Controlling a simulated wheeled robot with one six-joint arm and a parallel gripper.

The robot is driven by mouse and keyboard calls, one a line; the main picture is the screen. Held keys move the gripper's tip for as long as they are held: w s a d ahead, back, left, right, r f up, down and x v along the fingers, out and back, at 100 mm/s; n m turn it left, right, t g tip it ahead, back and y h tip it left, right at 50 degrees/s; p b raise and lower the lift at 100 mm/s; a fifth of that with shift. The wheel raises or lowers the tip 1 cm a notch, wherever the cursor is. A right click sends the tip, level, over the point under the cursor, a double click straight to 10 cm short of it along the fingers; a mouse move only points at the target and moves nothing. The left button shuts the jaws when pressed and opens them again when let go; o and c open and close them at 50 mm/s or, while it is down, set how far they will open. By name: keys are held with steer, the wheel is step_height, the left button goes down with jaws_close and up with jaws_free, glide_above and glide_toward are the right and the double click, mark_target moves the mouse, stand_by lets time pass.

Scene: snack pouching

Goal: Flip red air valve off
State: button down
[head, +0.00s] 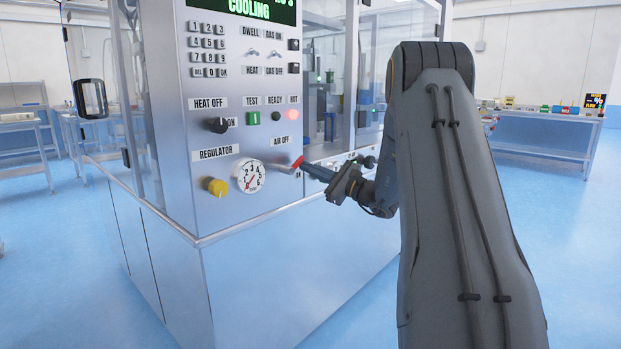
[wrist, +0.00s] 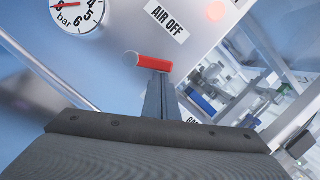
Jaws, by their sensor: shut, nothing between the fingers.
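The red air valve handle (head: 297,162) is on the front panel of the steel machine, below the AIR OFF label (head: 281,141) and right of the pressure gauge (head: 251,176). My gripper (head: 308,168) is shut, with its tip at the red handle. In the wrist view the handle (wrist: 154,63) lies across the tip of my shut fingers (wrist: 160,90), tilted slightly down to the right. The tip appears to touch it, though the exact contact is hard to tell. The AIR OFF label (wrist: 167,18) shows above and right of the handle.
A yellow regulator knob (head: 217,187) sits left of the gauge. A black heat knob (head: 217,125) and a green test button (head: 253,118) are higher on the panel. The red HOT light (head: 294,115) is lit. Blue floor (head: 355,305) is clear at the machine's right.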

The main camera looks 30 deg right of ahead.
steer(key=n, duration=0.1)
steer(key=r+n+g+b, duration=0.1)
steer(key=n, duration=0.1)
steer(key=shift+a+r+y, duration=0.1)
steer(key=shift+r+y, duration=0.15)
steer(key=shift+y, duration=0.05)
steer(key=n, duration=0.1)
steer(key=n+b, duration=0.1)
steer(key=r+n+b, duration=0.1)
steer(key=shift+a+r+n+g, duration=0.1)
steer(key=shift+a+n+g, duration=0.15)
steer(key=shift+n+g, duration=0.05)
steer(key=shift+s+a+r+n+g+b, duration=0.15)
steer(key=shift+a+r+n+g+b, duration=0.15)
steer(key=shift+n+b, duration=0.55)
steer(key=shift+s+a+r+n+g+b, duration=0.15)
steer(key=shift+a+r+n+b, duration=0.35)
steer(key=shift+n, duration=0.65)
steer(key=shift+s+a+r+n+g+b, duration=0.15)
steer(key=shift+r+n+g+b, duration=0.1)
steer(key=shift+n+b, duration=0.65)
